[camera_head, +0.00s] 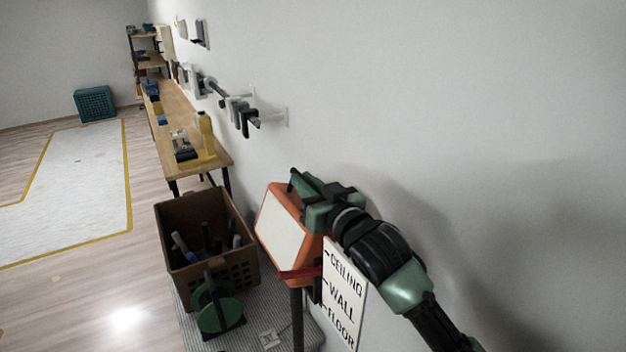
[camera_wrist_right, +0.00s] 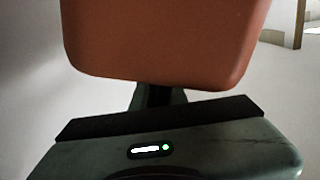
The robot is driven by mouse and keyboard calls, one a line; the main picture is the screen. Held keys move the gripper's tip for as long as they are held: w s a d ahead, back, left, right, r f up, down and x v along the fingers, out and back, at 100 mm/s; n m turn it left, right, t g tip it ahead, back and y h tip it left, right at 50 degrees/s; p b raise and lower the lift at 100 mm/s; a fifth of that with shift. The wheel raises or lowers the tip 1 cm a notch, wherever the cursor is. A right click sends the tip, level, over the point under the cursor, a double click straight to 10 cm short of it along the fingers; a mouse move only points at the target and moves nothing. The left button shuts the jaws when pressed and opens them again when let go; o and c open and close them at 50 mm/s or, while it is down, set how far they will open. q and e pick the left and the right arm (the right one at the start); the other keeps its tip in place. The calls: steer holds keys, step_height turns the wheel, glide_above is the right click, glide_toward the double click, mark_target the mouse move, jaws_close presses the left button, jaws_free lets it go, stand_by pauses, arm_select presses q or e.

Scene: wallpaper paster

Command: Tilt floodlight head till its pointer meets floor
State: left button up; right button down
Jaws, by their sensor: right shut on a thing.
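The orange floodlight head (camera_head: 280,224), with a pale front panel, stands on a dark post (camera_head: 297,318) and faces left. It also fills the top of the right wrist view (camera_wrist_right: 160,40). A white sign (camera_head: 343,297) beside it reads CEILING, WALL and FLOOR from top to bottom, with a dark mark by each word. A red bar (camera_head: 299,274) runs along the head's lower edge towards the sign; I cannot tell whether it is the pointer. My right gripper (camera_head: 299,187) is shut at the head's top edge; its fingertips are mostly hidden. My left gripper is out of view.
A brown crate (camera_head: 166,232) of tools stands close left of the head, with a green reel (camera_head: 217,304) in front, on a grey mat (camera_head: 255,322). A wooden bench (camera_head: 182,112) runs along the wall behind. The wall is close on the right.

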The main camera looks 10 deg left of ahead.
steer(key=c, duration=1.4)
jaws_free()
step_height(320, 180, up, 20)
steer(key=b, duration=0.4)
